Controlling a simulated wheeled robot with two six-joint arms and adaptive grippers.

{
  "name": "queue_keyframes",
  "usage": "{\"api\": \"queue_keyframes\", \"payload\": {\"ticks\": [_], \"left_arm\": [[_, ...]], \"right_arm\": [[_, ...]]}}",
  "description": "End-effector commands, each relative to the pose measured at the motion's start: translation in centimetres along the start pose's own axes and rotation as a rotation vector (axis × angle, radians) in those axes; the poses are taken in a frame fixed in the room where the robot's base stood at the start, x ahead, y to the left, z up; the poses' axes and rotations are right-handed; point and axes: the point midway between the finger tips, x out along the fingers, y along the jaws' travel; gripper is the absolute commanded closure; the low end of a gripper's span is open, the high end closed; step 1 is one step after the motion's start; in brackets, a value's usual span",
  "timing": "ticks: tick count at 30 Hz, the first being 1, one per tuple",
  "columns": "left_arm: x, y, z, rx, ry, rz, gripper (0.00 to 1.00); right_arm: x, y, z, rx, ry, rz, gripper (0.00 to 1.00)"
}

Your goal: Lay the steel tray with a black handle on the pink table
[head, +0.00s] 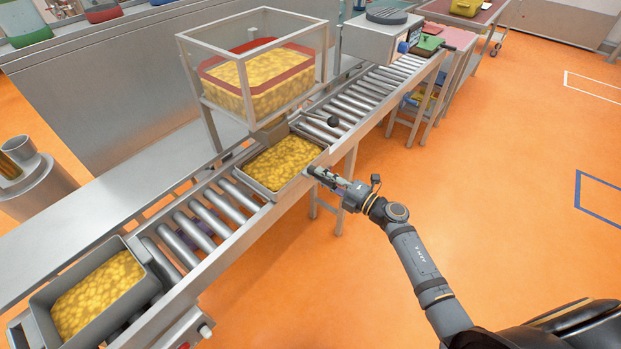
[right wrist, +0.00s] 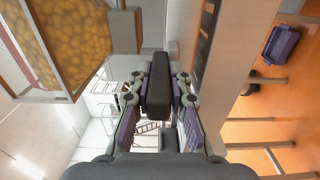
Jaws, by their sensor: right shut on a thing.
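A steel tray (head: 314,156) filled with yellow chunks sits on the roller conveyor, below the framed hopper. My right gripper (head: 318,172) is at the tray's right edge, by the conveyor's side rail. In the right wrist view its fingers are shut on a black handle (right wrist: 158,84). The handle's join to the tray is hidden there. A pink-topped table (head: 456,38) stands at the far end of the conveyor, with a green item (head: 428,44) beside the pink surface. My left gripper is not in view.
The hopper (head: 262,85) of yellow chunks stands over the conveyor, behind the tray. A grey bin (head: 40,305) of similar chunks is at lower left. A scale-like machine (head: 380,40) stands near the conveyor's far end. Orange floor to the right is open.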

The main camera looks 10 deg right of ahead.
Motion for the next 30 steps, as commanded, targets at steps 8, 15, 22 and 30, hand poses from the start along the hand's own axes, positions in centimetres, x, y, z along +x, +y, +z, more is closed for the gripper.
{"api": "queue_keyframes", "payload": {"ticks": [8, 15, 22, 30], "left_arm": [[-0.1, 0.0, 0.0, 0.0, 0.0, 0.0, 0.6], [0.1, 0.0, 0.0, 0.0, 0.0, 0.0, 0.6], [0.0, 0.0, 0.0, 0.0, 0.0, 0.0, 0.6], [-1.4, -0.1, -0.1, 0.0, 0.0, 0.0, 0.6]], "right_arm": [[-3.4, 0.0, 0.0, -0.002, 0.001, 0.0, 1.0], [-6.7, 0.0, 0.0, -0.002, 0.002, -0.001, 1.0], [-9.7, 0.1, -0.1, -0.001, 0.003, -0.002, 1.0], [-13.3, 0.4, -0.1, 0.001, 0.004, -0.002, 1.0]]}}
